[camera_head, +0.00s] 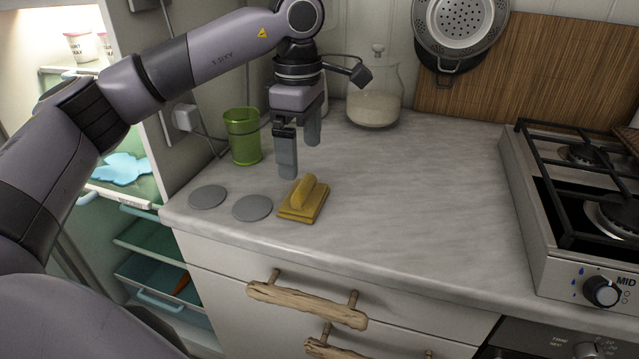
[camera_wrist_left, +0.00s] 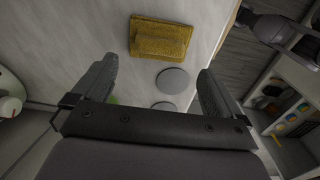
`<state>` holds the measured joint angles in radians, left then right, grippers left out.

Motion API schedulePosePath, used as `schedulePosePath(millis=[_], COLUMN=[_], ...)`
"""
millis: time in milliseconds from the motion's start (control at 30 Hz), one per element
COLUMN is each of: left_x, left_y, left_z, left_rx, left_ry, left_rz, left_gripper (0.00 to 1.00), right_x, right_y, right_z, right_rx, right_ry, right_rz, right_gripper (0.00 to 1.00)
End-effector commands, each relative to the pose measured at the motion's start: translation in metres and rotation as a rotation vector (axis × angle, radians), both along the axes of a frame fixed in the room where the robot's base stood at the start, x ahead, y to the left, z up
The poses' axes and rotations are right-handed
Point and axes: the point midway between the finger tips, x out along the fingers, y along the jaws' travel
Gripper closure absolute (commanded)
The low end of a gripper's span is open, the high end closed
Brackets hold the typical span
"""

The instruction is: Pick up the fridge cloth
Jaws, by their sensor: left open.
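The fridge cloth (camera_head: 304,201) appears to be the yellow folded cloth with a raised ridge, lying on the grey countertop near its front edge. It also shows in the left wrist view (camera_wrist_left: 161,40), at the top, beyond the fingertips. My left gripper (camera_head: 300,158) points down above the counter, behind the cloth in the head view. Its two fingers are apart and nothing is between them; they do not touch the cloth.
Two flat grey discs (camera_head: 252,208) (camera_head: 208,196) lie left of the cloth. A green cup (camera_head: 243,137) and a glass jar (camera_head: 374,95) stand behind. The stove (camera_head: 575,220) is at right. The open fridge at left holds a blue puddle (camera_head: 122,168). The mid counter is clear.

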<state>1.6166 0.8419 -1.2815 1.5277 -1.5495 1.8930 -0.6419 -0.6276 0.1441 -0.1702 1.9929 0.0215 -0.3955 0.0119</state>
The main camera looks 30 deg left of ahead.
Motion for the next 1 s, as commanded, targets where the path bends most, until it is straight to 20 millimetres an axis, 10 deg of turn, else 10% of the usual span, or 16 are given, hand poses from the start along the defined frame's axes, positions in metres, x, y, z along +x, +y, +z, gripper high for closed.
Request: schedulePosePath(millis=[533,867,1000], left_x=[0.002,0.002,0.002], left_y=[-0.002,-0.003,-0.003], left_z=[-0.063,-0.071,-0.07], left_rx=[0.006,0.004,0.004], left_ry=[0.002,-0.001,-0.001], left_rz=[0.002,0.002,0.002], left_gripper=[0.0,0.0,0.46], right_x=[-0.012,-0.01,-0.01], right_y=[-0.002,-0.002,-0.002], right_z=[-0.009,-0.007,-0.007], right_rx=[-0.006,-0.006,-0.007], right_ry=[0.033,0.027,0.026], right_rz=[0.0,0.0,-0.001], right_gripper=[0.05,0.05,0.05])
